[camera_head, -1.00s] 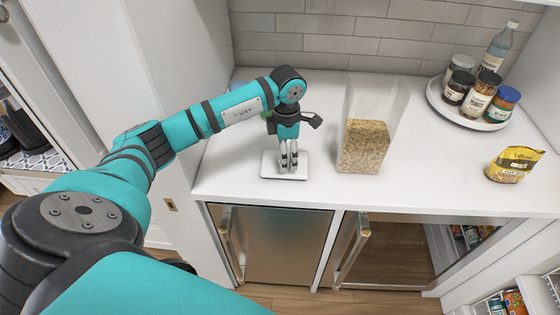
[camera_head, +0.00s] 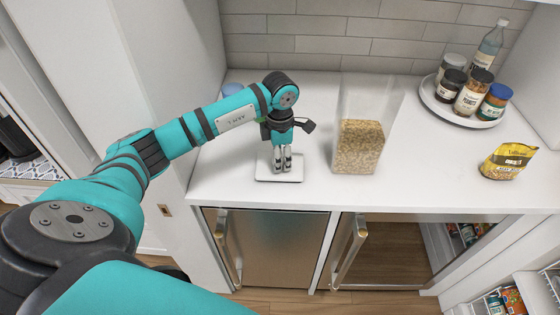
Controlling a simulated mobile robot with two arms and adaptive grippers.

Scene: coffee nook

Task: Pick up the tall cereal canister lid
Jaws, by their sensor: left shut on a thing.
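The lid (camera_head: 264,171) is a flat white square near the front edge of the white counter. My left gripper (camera_head: 282,167) points down over its middle, with its fingertips at the lid and shut on it. I cannot tell whether the lid touches the counter or is slightly above it. The tall clear canister (camera_head: 361,147), partly filled with cereal and open at the top, stands upright just right of the gripper. My right gripper is not in view.
A round white tray (camera_head: 430,100) with several jars and a bottle (camera_head: 488,47) stands at the back right. A yellow bag (camera_head: 507,161) stands at the right. The counter (camera_head: 435,160) between canister and bag is clear.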

